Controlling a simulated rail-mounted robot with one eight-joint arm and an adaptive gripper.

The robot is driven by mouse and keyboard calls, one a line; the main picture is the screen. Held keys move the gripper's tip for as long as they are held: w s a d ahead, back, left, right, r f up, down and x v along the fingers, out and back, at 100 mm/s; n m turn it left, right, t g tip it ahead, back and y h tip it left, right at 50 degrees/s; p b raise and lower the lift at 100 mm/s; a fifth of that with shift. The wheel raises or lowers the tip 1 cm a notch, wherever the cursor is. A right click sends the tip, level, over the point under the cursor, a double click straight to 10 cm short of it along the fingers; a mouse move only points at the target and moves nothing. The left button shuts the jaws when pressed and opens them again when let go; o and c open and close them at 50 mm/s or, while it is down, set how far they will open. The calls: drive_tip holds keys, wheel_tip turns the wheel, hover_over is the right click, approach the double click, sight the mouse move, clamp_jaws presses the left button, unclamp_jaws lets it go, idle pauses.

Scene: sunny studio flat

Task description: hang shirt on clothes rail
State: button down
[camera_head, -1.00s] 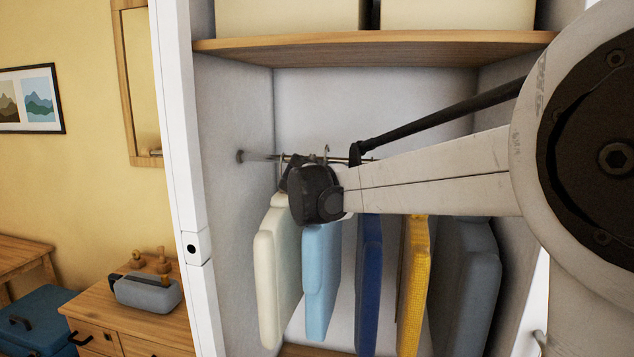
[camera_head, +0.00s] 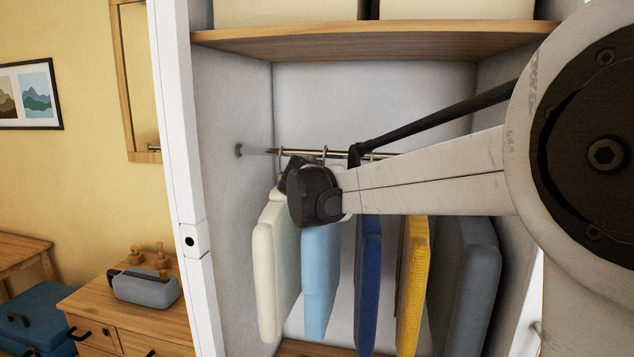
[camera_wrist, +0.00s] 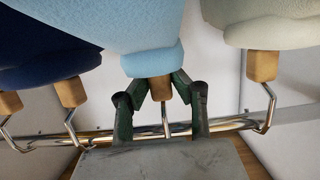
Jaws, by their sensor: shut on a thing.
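The light blue shirt (camera_head: 319,285) hangs upright from a hanger below the clothes rail (camera_head: 260,151). My gripper (camera_wrist: 160,92) is shut on the wooden neck of its hanger (camera_wrist: 158,87), just under the shirt's collar (camera_wrist: 150,62) in the wrist view. The hanger's metal hook (camera_head: 324,152) reaches up to the rail (camera_wrist: 235,124) and appears to be over it. My gripper body covers the lower hook in the head view, and whether the hook bears the weight cannot be told.
A cream shirt (camera_head: 270,280) hangs close on the left. A dark blue shirt (camera_head: 368,290), a yellow one (camera_head: 411,285) and a grey one (camera_head: 465,290) hang on the right. A wooden shelf (camera_head: 370,45) is above. The white wardrobe side (camera_head: 225,200) stands at the left.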

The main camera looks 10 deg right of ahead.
drive_tip(key=shift+f+b, duration=0.3)
drive_tip(key=shift+f, duration=0.1)
idle(0.4)
drive_tip(key=c, duration=1.4)
unclamp_jaws()
drive_tip(key=shift+s, duration=0.1)
drive_tip(key=shift+c, duration=0.2)
drive_tip(key=shift+s, duration=0.1)
